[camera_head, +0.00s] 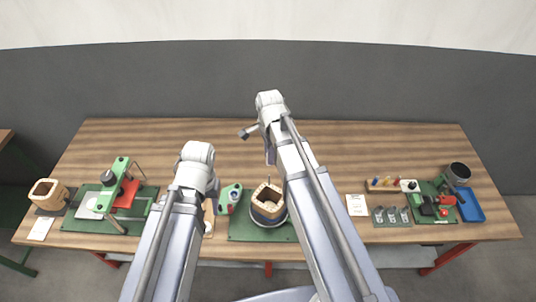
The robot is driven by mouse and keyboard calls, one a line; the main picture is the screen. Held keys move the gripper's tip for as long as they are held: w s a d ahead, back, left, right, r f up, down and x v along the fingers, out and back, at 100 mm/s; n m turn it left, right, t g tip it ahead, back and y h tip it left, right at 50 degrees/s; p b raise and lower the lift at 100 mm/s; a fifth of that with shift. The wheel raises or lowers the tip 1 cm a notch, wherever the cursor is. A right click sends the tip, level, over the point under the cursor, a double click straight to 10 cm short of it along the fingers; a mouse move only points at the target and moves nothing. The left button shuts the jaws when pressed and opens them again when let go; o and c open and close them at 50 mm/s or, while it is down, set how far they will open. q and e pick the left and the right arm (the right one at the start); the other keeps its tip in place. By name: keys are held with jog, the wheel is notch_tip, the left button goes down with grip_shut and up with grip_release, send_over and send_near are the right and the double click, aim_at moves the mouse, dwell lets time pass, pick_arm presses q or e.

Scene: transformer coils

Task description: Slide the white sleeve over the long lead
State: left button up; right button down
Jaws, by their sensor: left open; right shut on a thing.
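A round coil (268,210) with a pale wooden core and a dark winding sits on a green mat (245,233) at the table's middle. A thin upright piece shows at its top, possibly a lead. My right gripper (246,133) is raised above and behind the coil, pointing left. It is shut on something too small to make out. My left gripper (208,228) is low, left of the mat, partly hidden by its own arm; it is open. I cannot make out the white sleeve or the long lead clearly.
A green fixture (231,197) stands left of the coil. A green-and-red press (117,190) and another wooden coil frame (48,190) stand at the left. A blue tray (470,207), a dark cup (458,172) and small tools are at the right. The table's back strip is clear.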

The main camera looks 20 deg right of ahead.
notch_tip(320, 180, down, 4)
jog(key=b, duration=0.3)
jog(key=shift+b, duration=0.4)
jog(key=shift+f+b, duration=0.95)
jog(key=shift+b, duration=0.05)
jog(key=shift+f+b, duration=0.4)
dwell(0.4)
jog(key=shift+f+b, duration=0.45)
jog(key=shift+f+b, duration=0.3)
jog(key=shift+f+b, duration=0.35)
jog(key=shift+f, duration=0.05)
jog(key=shift+f+b, duration=0.35)
jog(key=shift+b, duration=0.05)
dwell(0.4)
